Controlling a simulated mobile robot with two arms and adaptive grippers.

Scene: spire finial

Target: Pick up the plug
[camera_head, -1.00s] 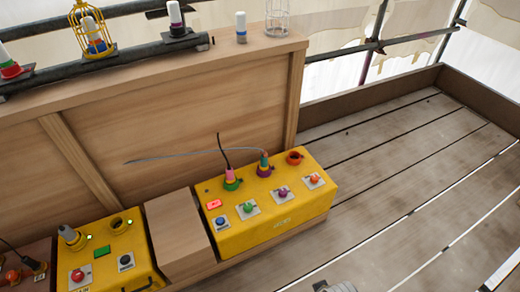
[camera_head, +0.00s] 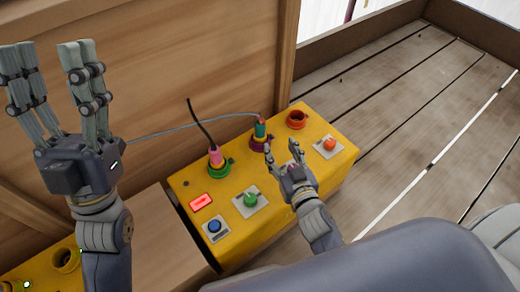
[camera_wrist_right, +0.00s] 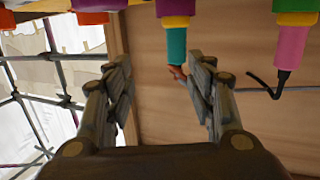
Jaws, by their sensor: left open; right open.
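Two plugs stand upright in sockets on the yellow box (camera_head: 240,254). The pink plug (camera_head: 216,157), with a black cable, is in the green-ringed socket. The teal plug (camera_head: 260,132), with a grey cable, is in the purple-ringed socket. My right gripper (camera_head: 280,149) is open and empty, just in front of the teal plug. The right wrist view shows the teal plug (camera_wrist_right: 176,46) ahead between the spread fingers, and the pink plug (camera_wrist_right: 291,48) off to the right. My left gripper (camera_head: 48,58) is open and empty, raised at the left.
An orange socket (camera_head: 296,119) on the box is empty. Blue (camera_head: 214,226), green (camera_head: 250,199) and orange (camera_head: 330,143) knobs sit along its front. A red lit display (camera_head: 201,201) is nearby. A wooden wall (camera_head: 190,60) stands behind; open plank floor (camera_head: 420,110) lies right.

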